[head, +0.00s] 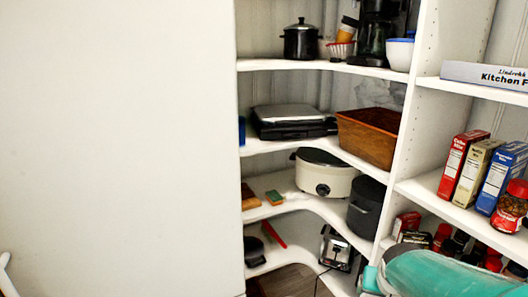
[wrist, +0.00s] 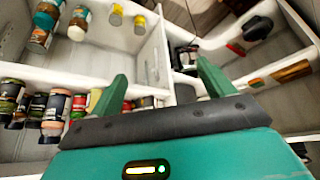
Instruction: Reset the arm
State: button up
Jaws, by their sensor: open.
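My gripper (wrist: 162,82) shows in the wrist view with its two green fingers spread apart and nothing between them. The fingers point toward the shelving, with a shelf edge and a toaster (wrist: 186,58) beyond them. In the head view a teal part of my arm (head: 440,277) is at the lower right, in front of the right-hand shelves. The fingers cannot be made out in that view.
White corner shelves (head: 290,65) hold a black pot (head: 300,41), a slow cooker (head: 325,174), a brown bin (head: 368,137) and a toaster (head: 336,250). Boxes (head: 460,165) and jars (head: 510,207) crowd the right shelves near my arm. A blank white wall (head: 120,140) fills the left.

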jog(key=s+a+r+n+y, duration=0.1)
jog(key=s+a+r+n, duration=0.1)
jog(key=s+a+r, duration=0.2)
jog(key=s+a+r+n+y, duration=0.1)
jog(key=s+a+r+n, duration=0.1)
jog(key=s+a+r, duration=0.3)
jog(key=s+a, duration=0.3)
jog(key=a, duration=0.1)
jog(key=shift+a+n+t, duration=0.2)
jog(key=shift+n+t, duration=0.1)
